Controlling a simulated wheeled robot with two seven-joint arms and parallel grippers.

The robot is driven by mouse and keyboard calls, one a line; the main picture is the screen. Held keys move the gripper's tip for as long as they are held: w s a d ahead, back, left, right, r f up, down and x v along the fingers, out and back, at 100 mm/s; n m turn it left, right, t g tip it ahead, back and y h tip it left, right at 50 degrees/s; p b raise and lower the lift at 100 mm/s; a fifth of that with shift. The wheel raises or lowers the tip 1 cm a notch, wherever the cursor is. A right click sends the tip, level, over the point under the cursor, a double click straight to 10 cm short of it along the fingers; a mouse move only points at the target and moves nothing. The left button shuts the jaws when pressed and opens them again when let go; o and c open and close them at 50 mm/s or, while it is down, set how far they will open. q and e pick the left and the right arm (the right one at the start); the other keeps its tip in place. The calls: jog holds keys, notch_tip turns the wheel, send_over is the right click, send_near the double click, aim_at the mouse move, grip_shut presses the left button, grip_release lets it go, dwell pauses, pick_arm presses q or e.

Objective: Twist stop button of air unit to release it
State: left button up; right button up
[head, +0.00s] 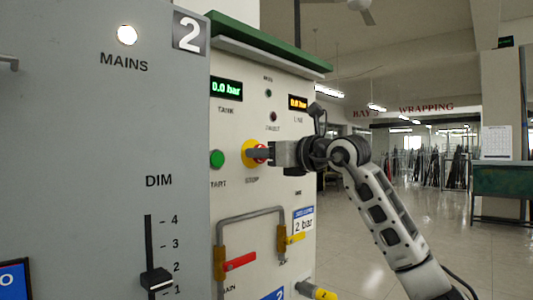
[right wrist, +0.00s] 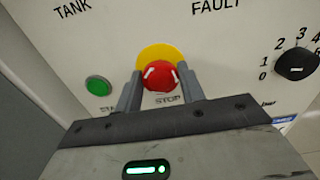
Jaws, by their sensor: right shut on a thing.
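The air unit (head: 287,103) is a pale panel with a green top and TANK and LINE displays, both reading 0.0 bar. Its red stop button (right wrist: 160,76) sits on a yellow backing (right wrist: 158,53), above the word STOP. My right gripper (head: 258,153) reaches in from the right and is shut on the stop button. In the right wrist view the fingers (right wrist: 160,84) stand on either side of the red head, with its white marks showing between them. In the head view the fingers partly hide the button. My left gripper is not in view.
A green start button (head: 217,159) is left of the stop button. Below are a pipe with a red-handled valve (head: 240,261) and a yellow-handled valve (head: 295,239). A grey cabinet (head: 100,130) with a DIM slider stands close at left. A black knob (right wrist: 296,64) is at right.

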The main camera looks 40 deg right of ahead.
jog(key=shift+r+m, duration=0.1)
jog(key=shift+m, duration=0.2)
jog(key=o, duration=1)
jog(key=shift+w, duration=0.15)
pick_arm(q)
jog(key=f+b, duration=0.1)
jog(key=b, duration=0.4)
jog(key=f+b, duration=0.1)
jog(key=b, duration=0.2)
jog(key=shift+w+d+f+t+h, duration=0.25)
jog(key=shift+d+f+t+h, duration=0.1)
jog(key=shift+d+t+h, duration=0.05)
pick_arm(e)
jog(key=s, duration=0.5)
jog(key=s+d, duration=0.1)
jog(key=s, duration=0.9)
jog(key=shift+s+d, duration=0.2)
jog(key=shift+s, duration=0.2)
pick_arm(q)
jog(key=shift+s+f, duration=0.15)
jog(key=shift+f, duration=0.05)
